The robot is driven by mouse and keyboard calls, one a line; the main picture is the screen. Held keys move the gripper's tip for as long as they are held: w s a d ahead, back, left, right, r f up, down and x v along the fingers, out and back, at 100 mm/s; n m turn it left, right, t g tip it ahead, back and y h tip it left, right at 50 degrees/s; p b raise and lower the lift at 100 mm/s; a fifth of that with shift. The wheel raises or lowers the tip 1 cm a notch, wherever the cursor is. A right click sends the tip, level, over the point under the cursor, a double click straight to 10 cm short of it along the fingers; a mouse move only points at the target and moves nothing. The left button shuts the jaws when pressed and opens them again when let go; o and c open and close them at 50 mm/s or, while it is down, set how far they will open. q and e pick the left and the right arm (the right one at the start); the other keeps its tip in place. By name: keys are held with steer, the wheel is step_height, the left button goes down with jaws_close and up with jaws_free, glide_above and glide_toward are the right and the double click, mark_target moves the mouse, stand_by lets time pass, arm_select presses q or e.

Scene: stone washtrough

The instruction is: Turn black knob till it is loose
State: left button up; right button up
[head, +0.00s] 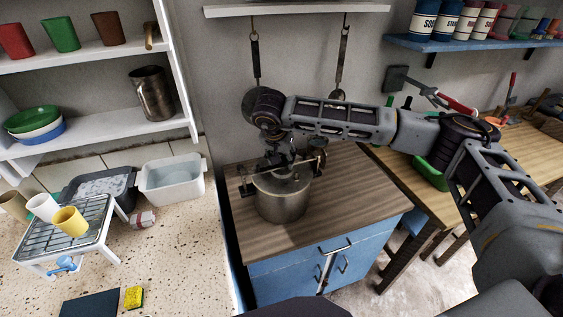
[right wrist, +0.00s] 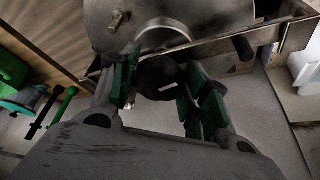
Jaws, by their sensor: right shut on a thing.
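A metal pot (head: 283,203) with a clamped lid stands on the wooden top of a blue cabinet. My right gripper (head: 281,158) reaches down over the lid from above, and the arm hides much of the lid's middle in the head view. In the right wrist view the black knob (right wrist: 158,72) lies between the green-padded fingers of my right gripper (right wrist: 160,80), which is shut on it. A metal bar (right wrist: 205,46) runs across the lid beside the knob. My left gripper is not in view.
The wooden cabinet top (head: 350,205) is clear to the right of the pot. Two utensils hang on the wall behind my arm. A wire rack (head: 50,245) with cups and a white basin (head: 172,183) stand on the left counter. A workbench (head: 420,200) is at right.

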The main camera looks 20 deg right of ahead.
steer(key=n, duration=0.1)
steer(key=n+y+b, duration=0.1)
steer(key=n, duration=0.1)
steer(key=shift+d+f+n, duration=0.1)
steer(key=shift+f+n, duration=0.05)
steer(key=shift+n, duration=0.15)
steer(key=shift+n+t+y+b, duration=0.3)
steer(key=shift+n+y+b, duration=0.3)
steer(key=shift+n, duration=0.7)
steer(key=shift+n+y, duration=0.7)
steer(key=shift+n, duration=0.7)
steer(key=shift+n+y, duration=0.7)
steer(key=shift+n, duration=1.3)
steer(key=o, duration=0.8)
steer(key=shift+o, duration=0.2)
